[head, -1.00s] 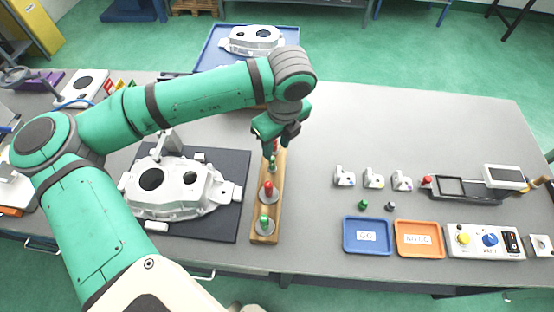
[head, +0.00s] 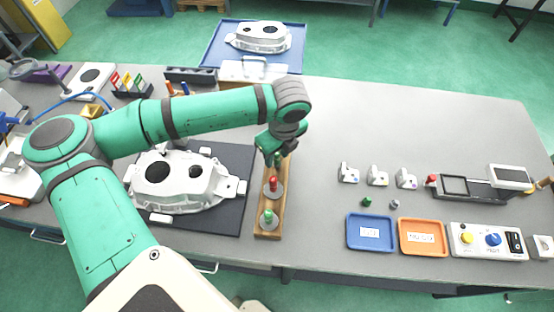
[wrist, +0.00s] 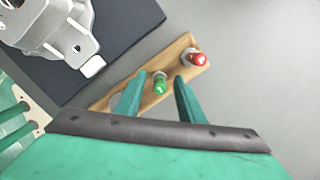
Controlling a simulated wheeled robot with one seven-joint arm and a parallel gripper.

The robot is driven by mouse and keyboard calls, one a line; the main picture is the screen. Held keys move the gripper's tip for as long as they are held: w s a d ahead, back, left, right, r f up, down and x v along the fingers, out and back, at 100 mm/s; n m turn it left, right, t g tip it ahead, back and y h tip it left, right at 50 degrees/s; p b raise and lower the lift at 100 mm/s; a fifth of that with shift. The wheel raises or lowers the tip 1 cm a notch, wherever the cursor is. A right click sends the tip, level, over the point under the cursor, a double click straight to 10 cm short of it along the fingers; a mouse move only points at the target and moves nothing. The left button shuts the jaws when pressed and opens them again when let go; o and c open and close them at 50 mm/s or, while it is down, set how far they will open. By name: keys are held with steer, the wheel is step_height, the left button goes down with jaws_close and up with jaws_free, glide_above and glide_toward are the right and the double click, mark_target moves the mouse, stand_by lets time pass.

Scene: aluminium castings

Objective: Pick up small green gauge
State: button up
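The small green gauge (wrist: 160,86) stands upright in the wooden rack (wrist: 150,96), between my gripper's fingertips (wrist: 158,92) in the wrist view. The fingers are apart, one on each side of it, and I see no clear contact. A small red gauge (wrist: 197,59) stands beside it at the rack's far end. In the head view my gripper (head: 272,156) points down over the far part of the rack (head: 263,234) and hides the small gauges there. A larger red gauge (head: 273,185) and a larger green gauge (head: 268,218) stand nearer the front.
A large aluminium casting (head: 180,180) on a dark mat (head: 232,160) lies just left of the rack. Small castings (head: 377,176), a blue tray (head: 370,247) and an orange tray (head: 422,251) are to the right. The table between them and the rack is clear.

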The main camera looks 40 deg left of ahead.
jaws_close()
steer(key=shift+r, duration=0.45)
step_height(320, 180, up, 2)
steer(key=s+r, duration=1)
steer(key=s, duration=0.3)
steer(key=s+a+r, duration=0.1)
steer(key=s+a, duration=0.7)
steer(key=a, duration=0.3)
steer(key=shift+a+r, duration=0.15)
steer(key=shift+r, duration=0.1)
